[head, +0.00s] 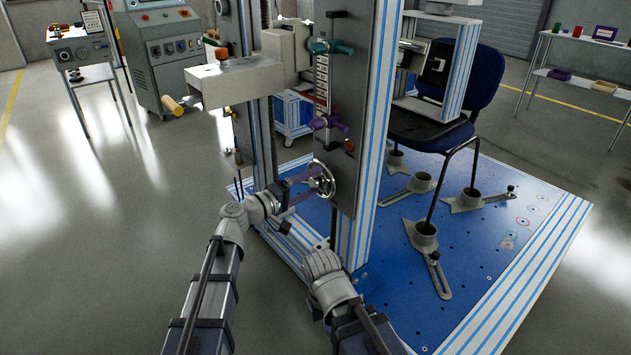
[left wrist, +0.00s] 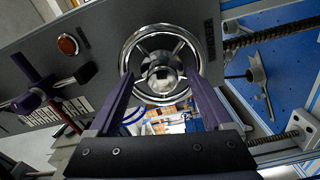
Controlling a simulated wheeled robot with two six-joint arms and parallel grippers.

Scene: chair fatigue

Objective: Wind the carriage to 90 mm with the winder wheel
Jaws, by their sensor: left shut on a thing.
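The chrome winder wheel (head: 331,183) stands on the lower part of the dark upright panel (head: 345,100). It fills the upper middle of the left wrist view (left wrist: 160,31), with spokes and a central hub. My left gripper (head: 318,183) reaches it from the left. Its two purple fingers (left wrist: 160,76) lie across the wheel on either side of the hub, shut on the wheel. A pale scale strip (head: 321,78) runs up the panel; its marks are too small to read. I cannot tell which part is the carriage. My right arm's wrist shows below; its fingers are not seen.
A purple handle (head: 328,123) and a teal handle (head: 331,47) stick out above the wheel. A blue chair (head: 475,85) stands on the blue base plate (head: 480,245) at right. Floor at left is clear.

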